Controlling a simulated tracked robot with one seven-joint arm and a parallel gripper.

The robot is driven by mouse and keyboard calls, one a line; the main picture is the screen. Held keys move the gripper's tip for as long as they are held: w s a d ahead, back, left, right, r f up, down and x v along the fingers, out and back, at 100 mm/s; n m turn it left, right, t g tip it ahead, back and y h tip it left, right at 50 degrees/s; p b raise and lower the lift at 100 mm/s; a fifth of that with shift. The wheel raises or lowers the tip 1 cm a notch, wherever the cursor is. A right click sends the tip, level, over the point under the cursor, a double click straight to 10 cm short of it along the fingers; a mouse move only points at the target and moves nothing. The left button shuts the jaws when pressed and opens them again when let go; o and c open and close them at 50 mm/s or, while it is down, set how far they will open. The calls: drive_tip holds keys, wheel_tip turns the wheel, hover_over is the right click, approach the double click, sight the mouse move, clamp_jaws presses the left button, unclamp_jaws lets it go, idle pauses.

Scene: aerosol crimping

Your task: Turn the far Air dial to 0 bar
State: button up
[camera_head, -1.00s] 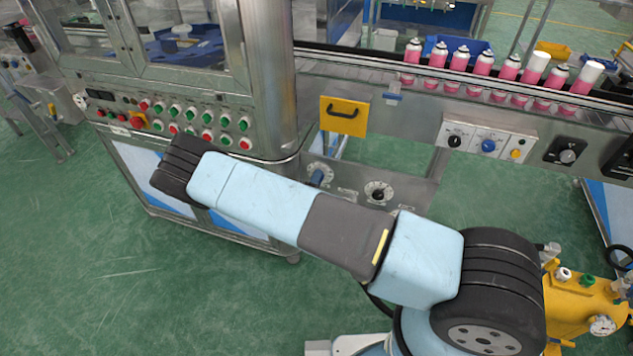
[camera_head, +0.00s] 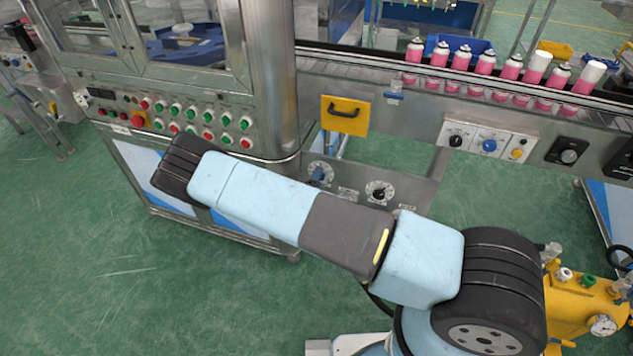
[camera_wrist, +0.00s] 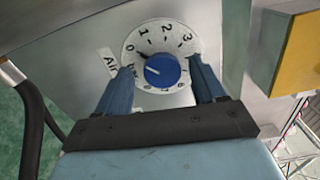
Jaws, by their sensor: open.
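In the wrist view a round white dial (camera_wrist: 141,46) marked 0 to 3 along its visible arc has a blue knob (camera_wrist: 162,70) at its centre. An "Air" label (camera_wrist: 109,61) is beside it on the left. A pale line on the knob points to the upper left, towards the 0 side; I cannot read the exact setting. My gripper (camera_wrist: 160,66) is open, its blue fingers on either side of the knob, with no clear contact. In the head view this dial (camera_head: 325,165) seems to be the left of two, partly covered; my gripper is mostly hidden behind my arm.
A second dial (camera_head: 380,191) with a dark knob is to the right on the same panel. A yellow box with a handle (camera_head: 344,115) is above the dials, and a yellow block (camera_wrist: 298,55) is close to the right finger. A switch box (camera_head: 488,142) is on the conveyor side.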

drive_tip(key=v, duration=1.4)
drive_tip(key=shift+w, duration=0.15)
drive_tip(key=d+r+m+g+h, duration=0.1)
drive_tip(key=d+r+m+g, duration=0.45)
drive_tip(key=r+m, duration=0.4)
drive_tip(key=d+r+m+g+h, duration=0.2)
drive_tip(key=d+r+m+g, duration=0.35)
drive_tip(key=r+m, duration=0.45)
drive_tip(key=d+r+m+g+h, duration=0.1)
drive_tip(key=d+r+m+g, duration=0.3)
drive_tip(key=d+r+m, duration=0.6)
drive_tip(key=s+d+r+m+t+y, duration=0.1)
drive_tip(key=s+d+r+m+y, duration=0.1)
drive_tip(key=s+r+m+y, duration=0.3)
drive_tip(key=s+d+r+m+t+y, duration=0.2)
drive_tip(key=s+r+m+y, duration=0.3)
drive_tip(key=s+r+m, duration=0.9)
drive_tip(key=shift+s+d+r+t, duration=0.3)
drive_tip(key=shift+s+d+r, duration=0.45)
drive_tip(key=shift+r, duration=2.65)
drive_tip(key=shift+s+a+m, duration=0.15)
drive_tip(key=shift+m, duration=0.1)
drive_tip(key=shift+c, duration=0.3)
